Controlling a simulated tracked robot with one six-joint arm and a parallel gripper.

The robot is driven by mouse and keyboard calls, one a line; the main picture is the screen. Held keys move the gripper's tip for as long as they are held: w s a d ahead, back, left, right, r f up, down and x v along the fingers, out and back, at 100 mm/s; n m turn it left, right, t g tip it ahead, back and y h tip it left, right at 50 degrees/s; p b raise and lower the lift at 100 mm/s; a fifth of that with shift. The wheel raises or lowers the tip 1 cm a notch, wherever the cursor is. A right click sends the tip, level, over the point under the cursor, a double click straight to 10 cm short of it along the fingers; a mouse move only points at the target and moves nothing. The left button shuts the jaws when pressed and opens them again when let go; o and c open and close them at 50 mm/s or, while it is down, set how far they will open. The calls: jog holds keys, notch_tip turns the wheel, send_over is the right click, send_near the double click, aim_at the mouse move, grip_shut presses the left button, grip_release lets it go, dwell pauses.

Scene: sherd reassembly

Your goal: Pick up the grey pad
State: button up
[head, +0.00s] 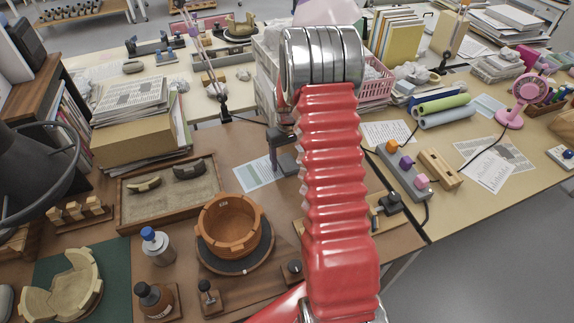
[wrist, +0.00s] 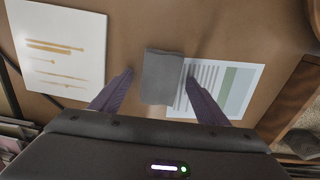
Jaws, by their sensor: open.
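The grey pad (wrist: 162,78) lies flat on the brown table in the wrist view, partly over the left edge of a printed sheet (wrist: 222,88). My gripper (wrist: 159,80) is open, with one dark finger on each side of the pad in the picture. The fingers are apart from each other and nothing is held between them. In the head view my gripper (head: 284,158) shows as a dark shape beside my red arm. I cannot make out the pad there; my gripper and arm cover that area.
A white sheet with ochre marks (wrist: 62,48) lies left in the wrist view. In the head view, a sand tray (head: 168,196) with two sherds and an orange pot (head: 231,226) on a dark turntable stand left of my arm. A power strip (head: 402,172) lies to the right.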

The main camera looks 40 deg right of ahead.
aim_at(288, 163)
jog(key=shift+c, duration=0.5)
jog(key=c, duration=1)
jog(key=shift+r, duration=0.15)
jog(key=shift+s+r, duration=0.15)
jog(key=shift+r, duration=0.4)
notch_tip(288, 163, up, 6)
jog(key=shift+f, duration=0.1)
jog(key=s+a, duration=0.1)
jog(key=s, duration=0.5)
jog(key=s+a, duration=0.2)
jog(key=s, duration=0.4)
jog(key=s+a, duration=0.2)
jog(key=s, duration=0.5)
jog(key=shift+f, duration=0.1)
